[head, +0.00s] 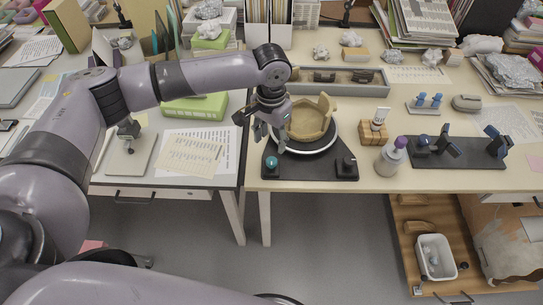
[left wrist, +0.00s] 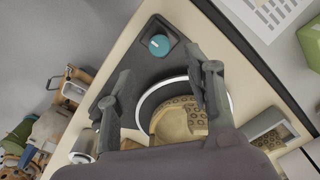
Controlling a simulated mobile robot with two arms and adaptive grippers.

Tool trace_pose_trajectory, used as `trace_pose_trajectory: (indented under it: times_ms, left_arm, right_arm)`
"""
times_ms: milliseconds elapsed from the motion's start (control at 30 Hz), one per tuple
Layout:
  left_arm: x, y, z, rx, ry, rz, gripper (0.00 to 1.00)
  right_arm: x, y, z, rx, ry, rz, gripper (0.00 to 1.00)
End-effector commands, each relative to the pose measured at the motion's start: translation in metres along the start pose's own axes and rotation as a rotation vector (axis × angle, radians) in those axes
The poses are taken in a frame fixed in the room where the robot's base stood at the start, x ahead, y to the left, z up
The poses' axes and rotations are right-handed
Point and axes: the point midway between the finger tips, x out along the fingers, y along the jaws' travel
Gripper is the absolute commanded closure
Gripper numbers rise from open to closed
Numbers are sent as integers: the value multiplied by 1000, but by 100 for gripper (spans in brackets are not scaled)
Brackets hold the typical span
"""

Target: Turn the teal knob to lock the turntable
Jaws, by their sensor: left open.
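The teal knob (head: 272,162) sits on the front left corner of the turntable's dark base (head: 312,171). It also shows in the left wrist view (left wrist: 159,45), on a dark square block. The turntable's white-rimmed disc (head: 325,147) carries a tan, partly built vessel (head: 310,118) with a broken rim. My left gripper (head: 268,133) is open and empty, above the turntable's left side, behind and above the knob. In the left wrist view its fingers (left wrist: 160,66) are spread, with the knob just beyond the tips, apart from them. My right gripper is not in view.
A second, dark knob (head: 347,163) is at the base's front right. A purple-capped bottle (head: 391,156), a wooden block with a tube (head: 374,131) and a dark stand (head: 457,152) are to the right. A grey tray (head: 345,79) lies behind.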

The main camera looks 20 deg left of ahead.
Motion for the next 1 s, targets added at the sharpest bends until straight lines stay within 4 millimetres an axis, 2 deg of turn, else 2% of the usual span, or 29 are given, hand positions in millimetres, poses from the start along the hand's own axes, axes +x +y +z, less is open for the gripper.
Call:
trace_pose_trajectory:
  times_ms: [200,400,600,867,1000]
  left_arm:
    - [47,1,0,0,-3,0,52]
    - [77,1,0,1,-1,1,52]
    - [90,1,0,1,1,0,52]
    - [90,1,0,1,1,0,52]
    - [90,1,0,1,1,1,62]
  right_arm:
    - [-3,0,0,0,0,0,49]
    - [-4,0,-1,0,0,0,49]
    - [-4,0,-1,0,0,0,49]
    - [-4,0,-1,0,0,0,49]
    - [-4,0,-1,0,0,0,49]
